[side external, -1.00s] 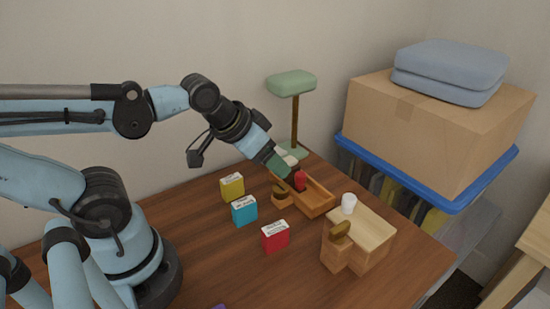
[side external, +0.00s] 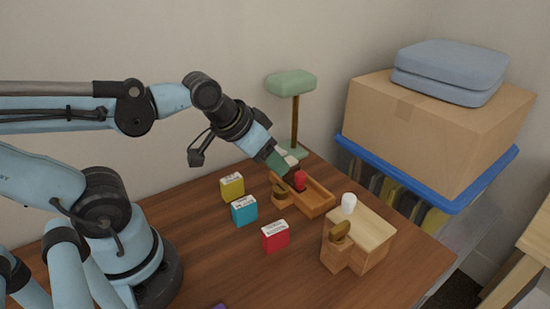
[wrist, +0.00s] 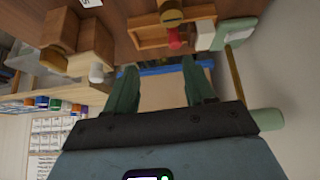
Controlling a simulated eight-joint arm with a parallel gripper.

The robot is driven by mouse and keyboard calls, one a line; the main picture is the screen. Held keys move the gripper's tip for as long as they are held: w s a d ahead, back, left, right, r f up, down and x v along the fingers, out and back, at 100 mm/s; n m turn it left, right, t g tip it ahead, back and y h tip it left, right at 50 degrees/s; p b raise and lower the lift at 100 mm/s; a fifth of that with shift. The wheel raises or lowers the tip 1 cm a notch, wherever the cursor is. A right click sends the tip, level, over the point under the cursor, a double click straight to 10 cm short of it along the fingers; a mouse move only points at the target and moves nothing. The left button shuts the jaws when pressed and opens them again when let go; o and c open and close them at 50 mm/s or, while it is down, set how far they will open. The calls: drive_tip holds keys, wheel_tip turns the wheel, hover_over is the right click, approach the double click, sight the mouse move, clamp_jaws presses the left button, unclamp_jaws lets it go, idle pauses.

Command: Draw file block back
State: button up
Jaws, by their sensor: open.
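A low wooden tray (side external: 318,203) stands near the back right of the table. A wooden block with a round brass-coloured knob (side external: 281,189) is at its left end; I take it as the file block, though no label shows. A red piece (side external: 300,181) sits in the tray next to it. In the wrist view, the tray (wrist: 146,33), knob (wrist: 172,16) and red piece (wrist: 174,39) show at the top, beyond the fingertips. My gripper (side external: 284,161) is just behind and above the block; its two fingers (wrist: 159,68) are apart with nothing between them.
A wooden box (side external: 372,237) with a white cylinder (side external: 349,204) on top stands at the right. Yellow (side external: 232,187), blue (side external: 244,210) and red (side external: 275,236) labelled boxes stand left of the tray. A green-topped stand (side external: 294,120) rises close behind my gripper.

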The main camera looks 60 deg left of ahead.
drive_tip(key=n, duration=0.1)
wheel_tip(320, 180, up, 2)
drive_tip(key=n+g, duration=0.7)
drive_tip(key=n, duration=0.7)
hover_over(300, 173)
wheel_tip(300, 173, down, 12)
drive_tip(key=shift+r, duration=0.15)
